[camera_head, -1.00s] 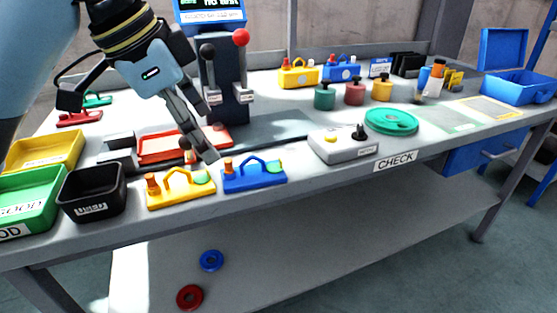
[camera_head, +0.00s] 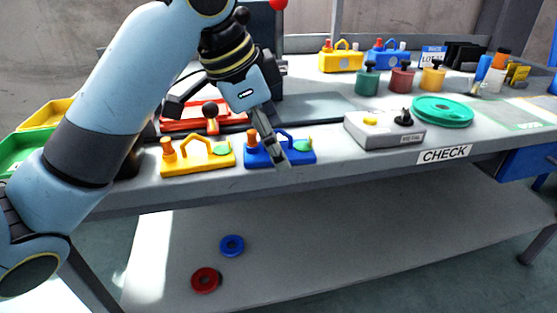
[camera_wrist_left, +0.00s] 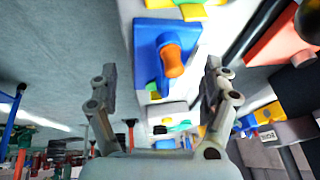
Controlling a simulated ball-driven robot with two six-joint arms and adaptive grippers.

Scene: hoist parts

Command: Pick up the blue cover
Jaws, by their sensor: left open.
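The blue cover (camera_head: 300,152) sits at the front edge of the table, with a blue arched handle, an orange peg on its left and a green round piece on its right. My left gripper (camera_head: 278,152) is over it, fingers pointing down, and hides part of its middle. In the left wrist view the blue cover (camera_wrist_left: 150,45) and its orange peg lie ahead, between the lines of the two spread fingers (camera_wrist_left: 160,75). The gripper is open and empty; I cannot tell whether its tips touch the cover. My right gripper is not in view.
A similar yellow cover (camera_head: 200,158) stands close on the left. A grey box (camera_head: 385,130) with a black knob stands to the right, and a red tray (camera_head: 190,122) behind. Blue (camera_head: 232,245) and red (camera_head: 206,280) rings lie on the lower shelf.

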